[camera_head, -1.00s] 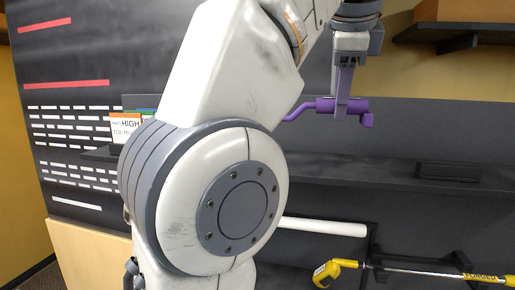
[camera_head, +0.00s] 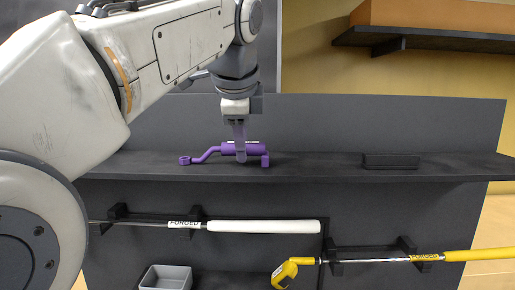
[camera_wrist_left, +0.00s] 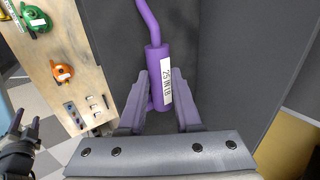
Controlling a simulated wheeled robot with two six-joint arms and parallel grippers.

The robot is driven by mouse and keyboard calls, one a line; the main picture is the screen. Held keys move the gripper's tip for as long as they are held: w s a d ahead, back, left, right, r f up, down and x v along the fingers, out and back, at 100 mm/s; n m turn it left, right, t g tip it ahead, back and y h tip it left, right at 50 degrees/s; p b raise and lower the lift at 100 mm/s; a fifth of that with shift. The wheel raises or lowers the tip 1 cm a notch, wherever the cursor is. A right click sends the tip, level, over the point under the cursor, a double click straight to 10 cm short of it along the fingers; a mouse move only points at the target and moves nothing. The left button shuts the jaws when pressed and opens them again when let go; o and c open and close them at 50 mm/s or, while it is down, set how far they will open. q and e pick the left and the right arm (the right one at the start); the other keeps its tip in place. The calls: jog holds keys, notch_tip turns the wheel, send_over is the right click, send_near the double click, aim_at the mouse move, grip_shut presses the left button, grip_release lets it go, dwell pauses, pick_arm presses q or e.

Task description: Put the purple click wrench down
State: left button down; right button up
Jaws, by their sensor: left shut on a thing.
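The purple click wrench (camera_head: 210,153) lies level at the dark shelf (camera_head: 320,170) in the head view, with its bent end to the left. My left gripper (camera_head: 241,158) comes down from above and is shut on its thick body. In the left wrist view the wrench (camera_wrist_left: 155,60) shows between the fingers of the left gripper (camera_wrist_left: 160,95), with a white label on its body. I cannot tell whether the wrench touches the shelf. My right gripper does not show clearly as mine in the head view.
A club with a white grip (camera_head: 265,226) and a yellow club (camera_head: 285,272) rest on brackets below the shelf. A dark block (camera_head: 390,162) sits at the shelf's right. A grey bin (camera_head: 165,277) is low at the left. The shelf between wrench and block is clear.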

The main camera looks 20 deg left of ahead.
pick_arm(q)
jog(key=shift+s+a+r, duration=0.1)
jog(key=shift+r, duration=0.05)
jog(key=shift+f, duration=0.2)
jog(key=c, duration=0.6)
grip_release()
